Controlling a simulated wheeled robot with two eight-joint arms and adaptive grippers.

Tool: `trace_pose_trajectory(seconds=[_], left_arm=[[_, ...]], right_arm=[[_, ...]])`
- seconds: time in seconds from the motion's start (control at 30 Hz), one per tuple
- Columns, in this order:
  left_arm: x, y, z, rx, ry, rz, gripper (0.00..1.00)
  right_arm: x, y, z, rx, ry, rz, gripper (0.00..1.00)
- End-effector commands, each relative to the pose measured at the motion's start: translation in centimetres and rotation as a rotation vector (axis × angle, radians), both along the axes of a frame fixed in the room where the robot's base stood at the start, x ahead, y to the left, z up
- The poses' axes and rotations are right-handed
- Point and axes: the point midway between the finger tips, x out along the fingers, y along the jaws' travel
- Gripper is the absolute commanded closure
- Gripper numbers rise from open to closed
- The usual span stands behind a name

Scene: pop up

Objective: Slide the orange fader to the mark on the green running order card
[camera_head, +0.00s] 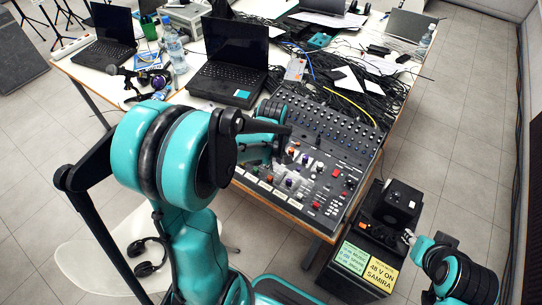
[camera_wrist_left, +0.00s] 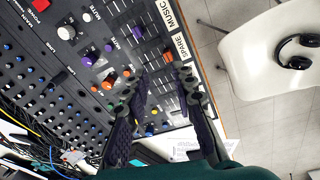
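The mixing console (camera_head: 345,158) stands on the table's near right part. In the left wrist view, a small orange cap (camera_wrist_left: 168,56) sits near the labels MUSIC and SPARE, just beyond my fingertips. It looks like the orange fader. My left gripper (camera_wrist_left: 161,80) is open over the console's faders, its fingers apart with nothing visibly held. In the head view, the left gripper (camera_head: 288,172) and arm partly hide the faders. The green card (camera_head: 352,258) lies low at the right; its writing is too small to read. My right gripper (camera_head: 408,238) is near it, its fingers unclear.
A yellow card (camera_head: 381,274) reading "48 V ON SAMIRA" lies beside the green one. Other orange and purple knobs crowd the console. A laptop (camera_head: 232,60) and tangled cables (camera_head: 365,85) lie behind it. Headphones (camera_head: 147,257) rest on a white chair (camera_head: 88,262).

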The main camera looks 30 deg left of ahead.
Motion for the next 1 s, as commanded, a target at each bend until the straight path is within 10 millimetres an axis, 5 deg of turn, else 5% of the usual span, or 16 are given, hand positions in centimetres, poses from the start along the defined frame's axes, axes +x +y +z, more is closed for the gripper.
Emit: trace_pose_trajectory(seconds=[0.33, 0.93, 1.0], left_arm=[[0.7, 2.0, -3.6, -0.033, 0.099, 0.254, 0.74], [0.7, 2.0, -11.9, -0.033, 0.099, 0.255, 0.74], [0.7, 2.0, -11.4, -0.033, 0.099, 0.254, 0.90]], right_arm=[[0.0, 0.0, 1.5, 0.000, 0.000, 0.000, 0.65], [0.0, 0.0, -4.5, 0.000, 0.000, 0.000, 0.65], [0.0, 0.0, -4.0, 0.000, 0.000, 0.000, 0.65]])
